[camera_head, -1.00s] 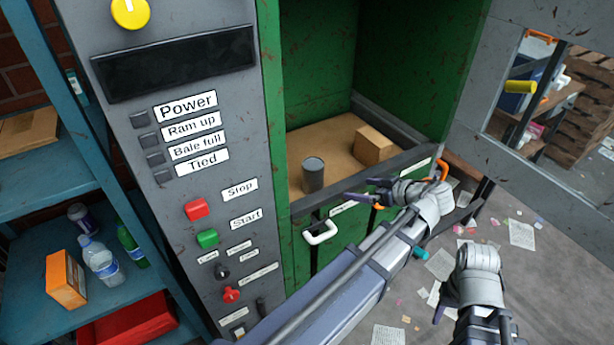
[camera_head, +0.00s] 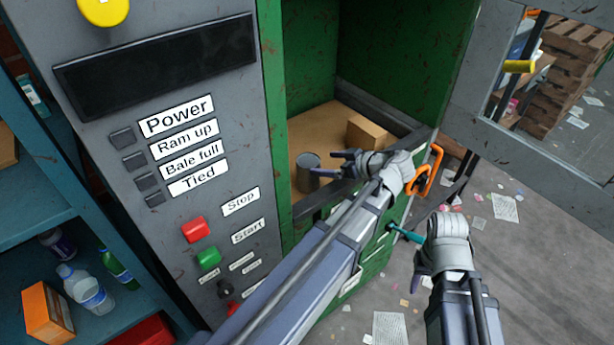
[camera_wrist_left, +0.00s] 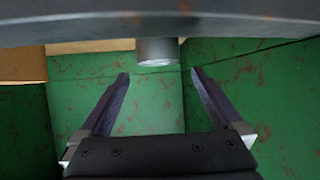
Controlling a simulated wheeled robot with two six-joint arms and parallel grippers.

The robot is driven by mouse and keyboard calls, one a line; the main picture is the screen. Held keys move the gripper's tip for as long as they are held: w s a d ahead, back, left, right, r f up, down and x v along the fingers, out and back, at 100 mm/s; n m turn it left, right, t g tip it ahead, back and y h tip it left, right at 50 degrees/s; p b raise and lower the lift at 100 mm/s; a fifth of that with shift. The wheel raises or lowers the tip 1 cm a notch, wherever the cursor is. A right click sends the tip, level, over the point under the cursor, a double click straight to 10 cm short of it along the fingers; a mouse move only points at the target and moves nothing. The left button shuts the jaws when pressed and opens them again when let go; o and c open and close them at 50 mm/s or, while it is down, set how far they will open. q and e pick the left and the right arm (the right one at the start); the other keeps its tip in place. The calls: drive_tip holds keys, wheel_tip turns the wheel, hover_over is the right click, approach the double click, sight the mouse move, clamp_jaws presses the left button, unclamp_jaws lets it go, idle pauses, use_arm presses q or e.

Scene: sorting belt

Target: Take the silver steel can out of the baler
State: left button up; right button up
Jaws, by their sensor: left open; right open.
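The silver steel can (camera_head: 308,172) stands upright on the brown cardboard floor inside the green baler (camera_head: 392,62). My left gripper (camera_head: 342,164) is open and empty at the baler's front sill, just right of the can in the head view and apart from it. In the left wrist view the can (camera_wrist_left: 157,51) shows near the top, beyond the two open fingers (camera_wrist_left: 160,78) and roughly centred between them. A dark bar crosses the top of that view and hides part of the can. My right gripper (camera_head: 424,282) is open and empty, outside the baler at lower right.
A cardboard box (camera_head: 365,132) sits in the baler behind my left gripper. The grey control panel (camera_head: 160,60) stands left of the opening. The open grey door (camera_head: 545,150) is at right. A blue shelf (camera_head: 30,235) holds bottles at left. Papers litter the floor.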

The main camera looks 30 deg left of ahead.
sight(310, 161)
use_arm(q)
drive_tip(key=b+x, duration=0.2)
drive_tip(key=x, duration=0.4)
drive_tip(key=shift+w, duration=0.15)
drive_tip(key=shift+c, duration=0.4)
drive_tip(key=c, duration=1.4)
drive_tip(key=shift+r, duration=0.15)
wheel_tip(310, 161, up, 10)
drive_tip(key=p, duration=0.9)
drive_tip(key=shift+p, duration=0.4)
